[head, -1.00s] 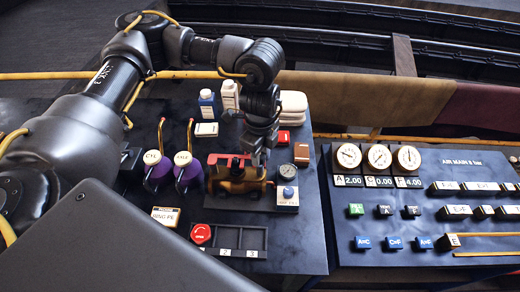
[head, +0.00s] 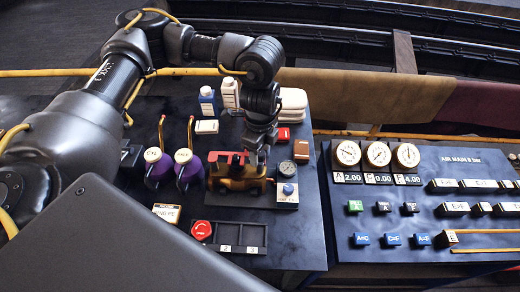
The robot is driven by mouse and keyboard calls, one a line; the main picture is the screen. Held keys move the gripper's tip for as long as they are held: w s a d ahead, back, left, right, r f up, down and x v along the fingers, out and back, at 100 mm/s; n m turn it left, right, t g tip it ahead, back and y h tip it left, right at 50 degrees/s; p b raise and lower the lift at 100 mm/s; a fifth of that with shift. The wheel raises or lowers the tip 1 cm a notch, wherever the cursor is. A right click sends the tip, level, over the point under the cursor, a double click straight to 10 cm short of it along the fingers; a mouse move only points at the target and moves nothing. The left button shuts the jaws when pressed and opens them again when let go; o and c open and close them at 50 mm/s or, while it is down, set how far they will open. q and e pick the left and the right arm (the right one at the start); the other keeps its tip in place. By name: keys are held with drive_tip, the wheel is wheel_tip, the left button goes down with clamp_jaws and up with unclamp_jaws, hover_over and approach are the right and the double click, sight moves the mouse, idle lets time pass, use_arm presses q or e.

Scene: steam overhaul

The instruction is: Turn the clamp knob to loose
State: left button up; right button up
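A brass-coloured fitting (head: 235,181) sits with a red block (head: 222,159) behind it, on a dark plate in the middle of the bench. A blue round knob (head: 288,189) on a small white box stands just right of the fitting; I cannot read its label, nor tell whether it is the clamp knob. My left gripper (head: 257,163) points down over the right end of the brass fitting, left of the blue knob. Its fingers are small and dark, partly merging with the fitting, so their gap and any contact are unclear. My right gripper is not in view.
A red button (head: 201,230) and a numbered tray (head: 238,250) lie in front. A gauge panel (head: 340,225) stands at the right.

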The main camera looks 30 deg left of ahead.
use_arm(q)
wheel_tip(320, 180, up, 11)
drive_tip(key=b, duration=0.2)
drive_tip(key=shift+b, duration=0.3)
drive_tip(key=shift+f, duration=0.15)
idle(0.4)
